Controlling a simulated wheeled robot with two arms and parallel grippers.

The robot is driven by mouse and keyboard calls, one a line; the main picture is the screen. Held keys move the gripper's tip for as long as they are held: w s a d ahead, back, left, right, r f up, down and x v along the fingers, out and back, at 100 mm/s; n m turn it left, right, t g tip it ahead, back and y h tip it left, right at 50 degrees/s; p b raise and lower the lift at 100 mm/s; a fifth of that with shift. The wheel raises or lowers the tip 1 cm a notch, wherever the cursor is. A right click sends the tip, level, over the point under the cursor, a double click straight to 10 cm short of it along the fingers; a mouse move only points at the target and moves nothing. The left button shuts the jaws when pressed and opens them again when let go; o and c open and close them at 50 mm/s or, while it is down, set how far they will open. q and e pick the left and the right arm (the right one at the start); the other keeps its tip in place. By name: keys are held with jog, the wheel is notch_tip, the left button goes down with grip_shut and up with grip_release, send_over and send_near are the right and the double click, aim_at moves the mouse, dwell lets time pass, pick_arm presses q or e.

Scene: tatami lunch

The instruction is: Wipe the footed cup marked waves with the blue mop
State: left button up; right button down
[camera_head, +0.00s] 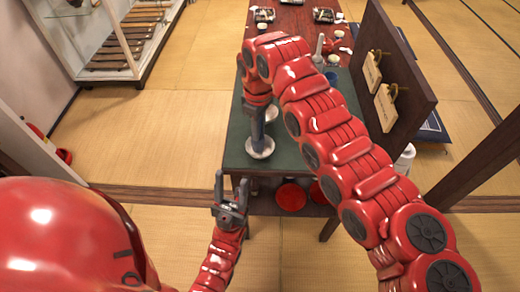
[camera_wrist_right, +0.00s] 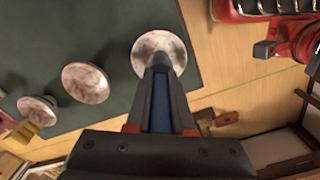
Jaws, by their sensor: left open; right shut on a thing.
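My right gripper (camera_head: 258,140) points straight down over the green table mat (camera_head: 236,150), at its near left corner. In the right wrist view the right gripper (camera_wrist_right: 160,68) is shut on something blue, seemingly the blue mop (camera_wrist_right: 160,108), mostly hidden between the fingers. Its tips are over or at a round whitish marbled cup (camera_head: 262,153), which also shows in the wrist view (camera_wrist_right: 158,44). Two similar cups (camera_wrist_right: 85,82) (camera_wrist_right: 38,110) stand in a row beside it. I cannot make out any wave mark. My left gripper (camera_head: 231,203) is open and empty in front of the table.
A dark board with hanging wooden tags (camera_head: 385,105) stands at the right of the table. A blue item (camera_head: 331,78) and a grey upright item (camera_head: 318,48) are farther back. A red round thing (camera_head: 291,196) is under the table. A white shelf unit (camera_head: 125,45) stands back left.

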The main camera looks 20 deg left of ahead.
jog(key=n, duration=0.6)
jog(key=shift+s+d+f+b, duration=0.1)
jog(key=shift+d+b, duration=0.2)
jog(key=shift+b, duration=0.05)
jog(key=n, duration=0.3)
jog(key=shift+d, duration=0.1)
jog(key=n, duration=0.3)
jog(key=shift+s+n+b, duration=0.15)
jog(key=shift+n+b, duration=0.15)
jog(key=shift+n, duration=0.1)
jog(key=m, duration=0.6)
jog(key=shift+w, duration=0.2)
jog(key=m, duration=0.4)
jog(key=shift+w, duration=0.15)
jog(key=m, duration=0.4)
jog(key=shift+w, duration=0.15)
